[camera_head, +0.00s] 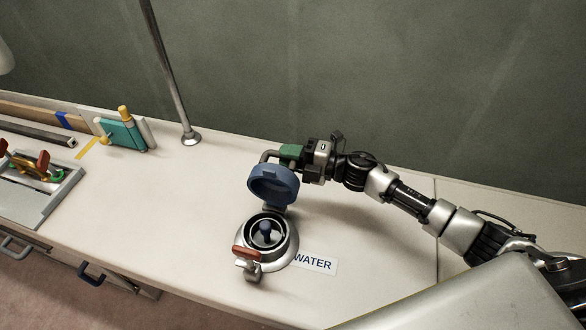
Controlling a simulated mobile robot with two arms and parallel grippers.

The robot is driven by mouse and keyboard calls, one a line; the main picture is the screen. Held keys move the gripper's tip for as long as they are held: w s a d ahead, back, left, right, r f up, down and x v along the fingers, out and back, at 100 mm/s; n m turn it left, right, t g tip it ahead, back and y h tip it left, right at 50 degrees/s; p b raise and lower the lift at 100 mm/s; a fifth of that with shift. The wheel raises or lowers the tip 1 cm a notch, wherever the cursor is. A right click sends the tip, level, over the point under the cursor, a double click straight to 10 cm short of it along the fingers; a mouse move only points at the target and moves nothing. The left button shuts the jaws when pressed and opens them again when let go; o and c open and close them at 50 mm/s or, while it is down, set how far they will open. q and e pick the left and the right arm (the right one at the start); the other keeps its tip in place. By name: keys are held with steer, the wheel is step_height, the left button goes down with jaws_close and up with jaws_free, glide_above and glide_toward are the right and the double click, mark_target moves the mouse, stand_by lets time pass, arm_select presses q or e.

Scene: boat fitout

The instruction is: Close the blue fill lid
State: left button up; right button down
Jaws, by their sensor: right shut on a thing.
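The blue fill lid (272,186) stands raised and tilted up on its hinge behind the round metal fill opening (291,238). A dark blue knob-like piece shows inside the opening. My right gripper (279,156) reaches in from the right and is shut at the lid's upper back edge. Its fingertips are partly hidden behind the lid, so the exact contact is hard to see. My left gripper is not in view.
A red-handled metal fitting (247,259) stands at the opening's front left, and a WATER label (315,263) lies to its right. A metal post (174,85) rises behind. A tray (42,195) with tools is at left. The counter (165,195) between is clear.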

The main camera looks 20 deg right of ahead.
mark_target(279, 176)
steer(key=s+a+r+n, duration=0.2)
steer(key=s+n, duration=0.1)
steer(key=shift+n, duration=0.3)
steer(key=s+a+n, duration=0.2)
steer(key=s+n, duration=0.1)
steer(key=shift+s+a+r+n, duration=0.1)
steer(key=shift+a+n, duration=0.05)
steer(key=shift+n, duration=0.15)
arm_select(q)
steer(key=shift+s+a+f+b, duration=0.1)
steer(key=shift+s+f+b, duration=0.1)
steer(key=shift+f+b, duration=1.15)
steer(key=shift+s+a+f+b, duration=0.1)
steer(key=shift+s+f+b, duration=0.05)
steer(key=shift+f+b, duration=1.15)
arm_select(e)
steer(key=shift+s+a+f+n, duration=0.9)
steer(key=shift+s+n, duration=0.45)
steer(key=shift+n, duration=0.3)
steer(key=shift+s+a+f+n, duration=0.95)
steer(key=shift+s+n, duration=0.45)
steer(key=shift+n, duration=0.3)
steer(key=shift+s+a+f+n, duration=0.9)
steer(key=shift+s+n, duration=0.45)
steer(key=shift+n, duration=0.3)
steer(key=shift+f, duration=0.15)
steer(key=c, duration=1.1)
jaws_free()
steer(key=shift+o, duration=0.2)
